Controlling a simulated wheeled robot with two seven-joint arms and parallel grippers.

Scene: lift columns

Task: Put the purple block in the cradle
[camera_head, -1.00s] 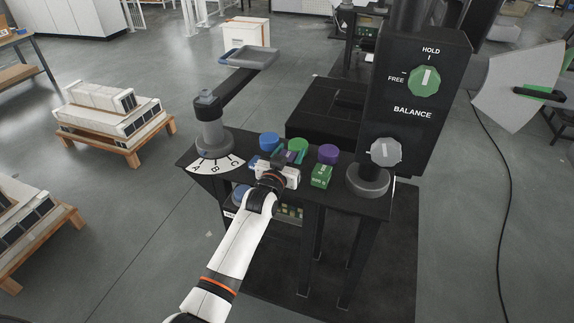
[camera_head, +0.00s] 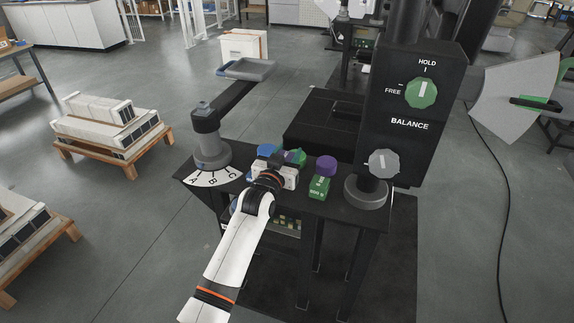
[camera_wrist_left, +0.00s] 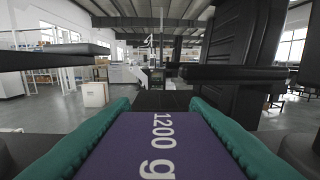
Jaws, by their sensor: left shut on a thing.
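My left gripper (camera_head: 281,160) is over the black bench, seen from behind in the head view. In the left wrist view it is shut on the purple block (camera_wrist_left: 155,148), marked "1200 g", held between two green finger pads. The gripper and wrist hide most or all of this block in the head view. A shallow grey tray (camera_head: 247,71) sits on the end of a dark swing arm beyond the bench's left side; I cannot tell if it is the cradle. My right gripper is not in view.
On the bench (camera_head: 287,203) are blue (camera_head: 267,151) and purple (camera_head: 326,164) round pieces and a green block (camera_head: 319,188). A black control post (camera_head: 404,150) with "HOLD", "FREE" and "BALANCE" markings stands right. The swing arm's base (camera_head: 211,148) has an A-B-C scale (camera_head: 212,178).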

